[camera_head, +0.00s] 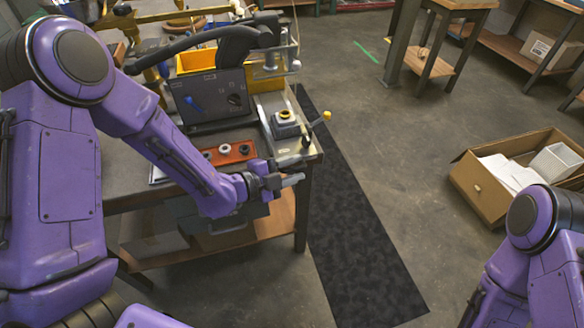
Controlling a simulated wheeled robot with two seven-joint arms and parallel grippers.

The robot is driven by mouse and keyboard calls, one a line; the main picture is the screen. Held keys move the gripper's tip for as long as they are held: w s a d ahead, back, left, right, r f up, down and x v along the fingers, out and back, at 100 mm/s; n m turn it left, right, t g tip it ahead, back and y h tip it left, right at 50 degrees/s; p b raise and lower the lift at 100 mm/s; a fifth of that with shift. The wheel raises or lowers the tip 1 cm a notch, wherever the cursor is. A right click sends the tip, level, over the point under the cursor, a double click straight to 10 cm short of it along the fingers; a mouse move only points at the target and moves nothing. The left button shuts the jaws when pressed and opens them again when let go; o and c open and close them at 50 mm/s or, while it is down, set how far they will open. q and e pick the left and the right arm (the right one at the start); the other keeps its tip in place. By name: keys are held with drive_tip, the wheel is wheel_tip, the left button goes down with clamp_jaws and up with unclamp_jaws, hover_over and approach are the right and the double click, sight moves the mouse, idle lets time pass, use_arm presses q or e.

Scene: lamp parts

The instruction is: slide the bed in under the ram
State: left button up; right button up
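A small sliding bed (285,124) with a yellow ring on top sits on a pale plate at the right end of the bench. A lever with a yellow knob (327,115) sticks out to its right. A grey upright part, probably the ram (270,62), stands behind the bed; the bed looks nearer to me than it, though their exact alignment is unclear. My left gripper (297,172) is at the bench's front right corner, in front of the bed and apart from it. Its fingers are spread with nothing visible between them. My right gripper is out of view; only my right arm shows.
A red tray (229,153) with dark and white rings lies left of the bed. A dark panel (211,97) and yellow bin (196,60) stand behind it. A cardboard box (480,188) sits on the floor at right. A black mat (362,235) lies beside the bench.

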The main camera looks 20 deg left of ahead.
use_arm(q)
clamp_jaws()
drive_tip(key=shift+w+a+b, duration=0.15)
drive_tip(key=shift+w+a, duration=0.45)
drive_tip(key=shift+w, duration=0.25)
drive_tip(key=shift+w+a+b, duration=0.15)
drive_tip(key=shift+w+a, duration=0.45)
drive_tip(key=shift+w, duration=0.25)
unclamp_jaws()
drive_tip(key=b+v, duration=0.1)
drive_tip(key=v, duration=0.9)
drive_tip(key=shift+s+a, duration=0.2)
